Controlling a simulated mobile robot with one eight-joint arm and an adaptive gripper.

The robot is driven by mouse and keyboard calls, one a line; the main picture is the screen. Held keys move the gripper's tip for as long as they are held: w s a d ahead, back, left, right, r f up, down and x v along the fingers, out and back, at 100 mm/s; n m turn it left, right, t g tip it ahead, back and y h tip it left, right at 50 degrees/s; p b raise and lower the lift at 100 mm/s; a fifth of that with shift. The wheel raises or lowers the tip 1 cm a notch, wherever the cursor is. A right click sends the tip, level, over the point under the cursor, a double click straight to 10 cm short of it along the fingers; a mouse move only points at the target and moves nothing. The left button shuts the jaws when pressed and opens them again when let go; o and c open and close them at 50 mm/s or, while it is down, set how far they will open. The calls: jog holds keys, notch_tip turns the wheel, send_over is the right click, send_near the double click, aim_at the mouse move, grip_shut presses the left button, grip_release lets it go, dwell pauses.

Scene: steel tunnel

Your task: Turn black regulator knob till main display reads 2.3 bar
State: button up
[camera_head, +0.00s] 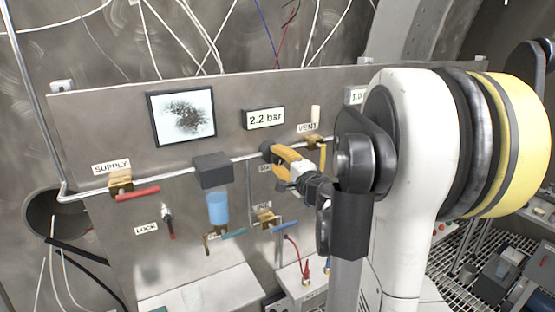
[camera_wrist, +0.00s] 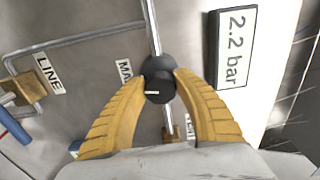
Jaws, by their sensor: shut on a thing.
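The black regulator knob (camera_wrist: 158,88) is round with a small white mark and sits on the panel's pipe. In the head view the knob (camera_head: 267,149) is partly hidden behind my gripper. My gripper (camera_wrist: 161,82) has yellow fingers, closed on the knob from both sides. It also shows in the head view (camera_head: 277,155), reaching in from the right. The main display (camera_head: 265,118) reads 2.2 bar, and the same display (camera_wrist: 232,47) appears turned sideways in the wrist view.
The supply valve (camera_head: 121,184) with a red handle is at the left. A dark block with a blue bowl (camera_head: 218,207) hangs mid-panel. The vent valve (camera_head: 314,139) is right of the knob, near my arm. A second display (camera_head: 355,96) is partly hidden. Lower valves (camera_head: 265,215) sit below.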

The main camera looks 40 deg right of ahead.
jog(key=o, duration=1.2)
jog(key=v, duration=1.2)
jog(key=shift+a, duration=0.1)
